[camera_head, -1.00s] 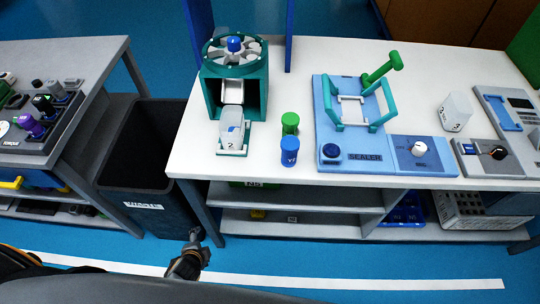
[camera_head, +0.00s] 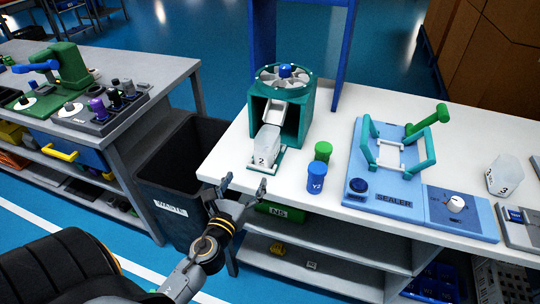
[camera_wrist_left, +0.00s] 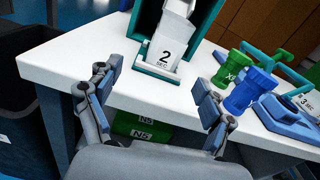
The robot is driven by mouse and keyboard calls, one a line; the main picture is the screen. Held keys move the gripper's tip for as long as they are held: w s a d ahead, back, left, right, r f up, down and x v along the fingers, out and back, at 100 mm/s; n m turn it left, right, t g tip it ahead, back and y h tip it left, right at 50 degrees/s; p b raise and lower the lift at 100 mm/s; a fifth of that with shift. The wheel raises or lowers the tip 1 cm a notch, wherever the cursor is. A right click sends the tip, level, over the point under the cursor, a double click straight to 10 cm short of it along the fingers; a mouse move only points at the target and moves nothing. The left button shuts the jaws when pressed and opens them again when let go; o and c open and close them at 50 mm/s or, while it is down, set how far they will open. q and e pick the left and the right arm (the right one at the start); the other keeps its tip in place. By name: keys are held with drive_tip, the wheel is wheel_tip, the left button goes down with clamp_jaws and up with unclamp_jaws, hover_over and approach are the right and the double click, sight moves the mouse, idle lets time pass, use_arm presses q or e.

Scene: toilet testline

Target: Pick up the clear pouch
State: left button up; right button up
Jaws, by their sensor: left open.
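A pale, translucent pouch (camera_head: 267,143) marked "2" stands in the teal dispenser's front tray on the white table. It also shows in the left wrist view (camera_wrist_left: 171,48), beyond the fingers, with "2 SEC" on it. A second pale container (camera_head: 502,176) marked "3" stands at the right of the table. I cannot tell which of the two is the clear pouch. My left gripper (camera_head: 243,187) is open and empty at the table's front edge, in front of the "2" pouch and apart from it. It also shows in the left wrist view (camera_wrist_left: 155,88). My right gripper is not in view.
The teal dispenser (camera_head: 291,112) has a wheel on top. A blue bottle (camera_head: 316,178) and a green bottle (camera_head: 323,151) stand right of the pouch, with the blue sealer (camera_head: 393,198) beyond. A black waste bin (camera_head: 180,160) stands left of the table.

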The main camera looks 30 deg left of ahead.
use_arm(q)
drive_tip(key=m, duration=0.1)
drive_tip(key=p, duration=0.2)
approach(266, 145)
drive_tip(key=shift+h, duration=0.3)
drive_tip(key=w, duration=0.1)
drive_tip(key=w+a+f, duration=0.1)
drive_tip(key=w, duration=0.1)
drive_tip(key=shift+w+a+f, duration=0.35)
drive_tip(key=x, duration=0.5)
drive_tip(key=shift+w+d+r, duration=0.15)
drive_tip(key=shift+w+r, duration=0.05)
drive_tip(key=shift+w, duration=0.55)
drive_tip(key=c, duration=1.2)
